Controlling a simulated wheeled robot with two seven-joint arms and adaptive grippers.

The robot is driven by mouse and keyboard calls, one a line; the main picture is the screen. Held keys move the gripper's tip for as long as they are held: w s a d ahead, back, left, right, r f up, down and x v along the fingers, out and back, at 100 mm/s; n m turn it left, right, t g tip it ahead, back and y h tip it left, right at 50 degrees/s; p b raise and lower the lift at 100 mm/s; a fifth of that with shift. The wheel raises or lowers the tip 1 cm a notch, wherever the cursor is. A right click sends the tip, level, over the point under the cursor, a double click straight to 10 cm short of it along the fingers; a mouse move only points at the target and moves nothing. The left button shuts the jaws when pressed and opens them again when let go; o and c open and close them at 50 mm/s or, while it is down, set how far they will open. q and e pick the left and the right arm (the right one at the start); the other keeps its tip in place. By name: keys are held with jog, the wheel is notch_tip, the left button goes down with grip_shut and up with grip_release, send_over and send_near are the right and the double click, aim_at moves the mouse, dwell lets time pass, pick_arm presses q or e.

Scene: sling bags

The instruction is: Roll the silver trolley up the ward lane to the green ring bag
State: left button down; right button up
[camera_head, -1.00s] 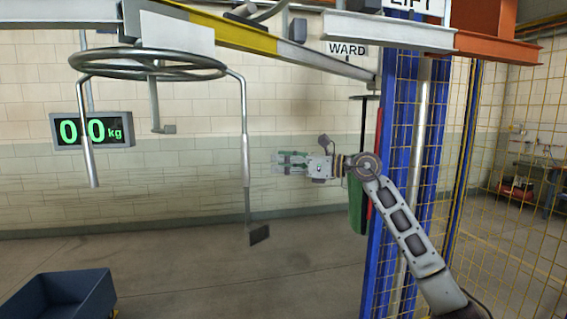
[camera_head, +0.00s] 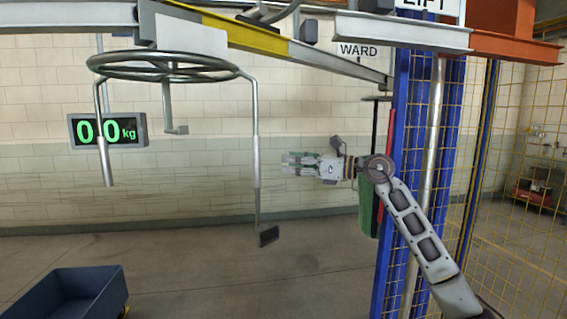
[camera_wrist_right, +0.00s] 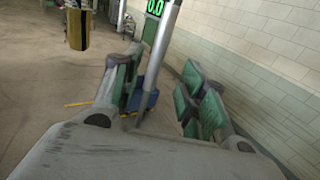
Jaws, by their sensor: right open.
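A silver round frame (camera_head: 165,66) with hanging bars is under the overhead rail at the left; I cannot tell if it is the silver trolley. Its right-hand bar (camera_head: 256,150) drops to a dark pad (camera_head: 268,236). My right gripper (camera_head: 286,164) is open and empty, just right of this bar and apart from it in the head view. In the right wrist view the bar (camera_wrist_right: 158,60) shows between the spread fingers. A green bag-like thing (camera_head: 366,208) hangs below the WARD sign, partly hidden by the blue post; its ring is not clear. My left gripper is not in view.
A yellow and silver rail (camera_head: 240,35) runs overhead toward the WARD sign (camera_head: 359,49). A blue post (camera_head: 395,190) and yellow mesh stand at the right. A scale display (camera_head: 108,130) reads 0.0 kg. A blue bin (camera_head: 70,292) is low left. The middle floor is clear.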

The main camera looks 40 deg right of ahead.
jog(key=s+a+r+n+t+y+b, duration=0.25)
jog(key=s+r+b, duration=0.35)
jog(key=r+b, duration=0.3)
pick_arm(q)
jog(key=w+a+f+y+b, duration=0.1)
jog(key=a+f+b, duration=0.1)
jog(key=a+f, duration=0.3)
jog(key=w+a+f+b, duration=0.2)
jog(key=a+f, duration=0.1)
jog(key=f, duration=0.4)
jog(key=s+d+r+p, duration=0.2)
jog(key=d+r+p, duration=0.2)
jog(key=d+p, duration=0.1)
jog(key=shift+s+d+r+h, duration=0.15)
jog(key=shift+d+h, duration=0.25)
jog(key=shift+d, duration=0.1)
pick_arm(e)
jog(key=m+g+h, duration=0.3)
send_over(257, 181)
jog(key=w, duration=0.1)
jog(key=shift+n+t+y, duration=0.25)
jog(key=shift+d+f, duration=0.15)
jog(key=shift+f, duration=2)
jog(key=shift+d+f, duration=0.15)
jog(key=shift+f, duration=2)
